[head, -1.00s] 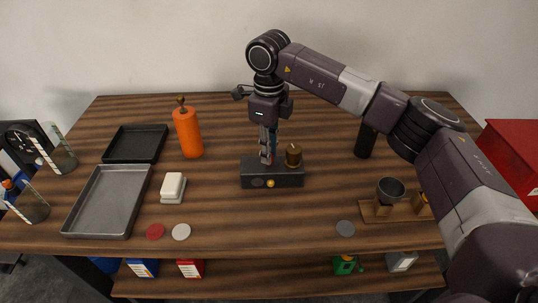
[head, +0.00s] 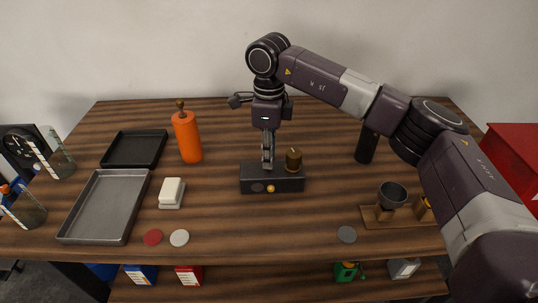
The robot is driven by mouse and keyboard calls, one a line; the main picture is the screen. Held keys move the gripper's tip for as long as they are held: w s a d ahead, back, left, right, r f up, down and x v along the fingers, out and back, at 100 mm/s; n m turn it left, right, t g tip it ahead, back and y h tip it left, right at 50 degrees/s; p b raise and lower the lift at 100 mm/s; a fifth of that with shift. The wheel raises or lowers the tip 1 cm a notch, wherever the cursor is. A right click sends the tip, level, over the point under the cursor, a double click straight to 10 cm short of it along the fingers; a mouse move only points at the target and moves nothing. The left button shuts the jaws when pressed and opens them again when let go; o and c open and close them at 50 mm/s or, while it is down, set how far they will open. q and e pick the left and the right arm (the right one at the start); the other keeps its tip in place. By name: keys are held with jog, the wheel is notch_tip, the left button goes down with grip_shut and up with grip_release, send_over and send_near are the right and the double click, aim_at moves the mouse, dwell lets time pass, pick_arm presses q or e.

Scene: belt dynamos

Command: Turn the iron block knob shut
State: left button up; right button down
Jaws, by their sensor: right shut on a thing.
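The iron block (head: 286,185) is a dark, low box near the middle of the table. A brass-coloured cylinder (head: 293,162) stands upright on its top at the right, and a small yellow-orange button (head: 270,189) and a dark disc show on its front. My right gripper (head: 267,165) points straight down onto the block's top, left of the brass cylinder. Its fingers are shut on the block's knob, which they mostly hide. The knob's own angle cannot be made out.
An orange bottle (head: 188,138), a white block (head: 171,192) and two trays, grey (head: 105,205) and black (head: 134,148), stand to the left. A black cylinder (head: 366,145) and a dark cup on a wooden stand (head: 391,194) are at the right. The table directly before the block is clear.

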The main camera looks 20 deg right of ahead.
jog(key=c, duration=2.1)
grip_release()
jog(key=shift+r, duration=0.15)
notch_tip(320, 180, up, 12)
jog(key=shift+f, duration=0.1)
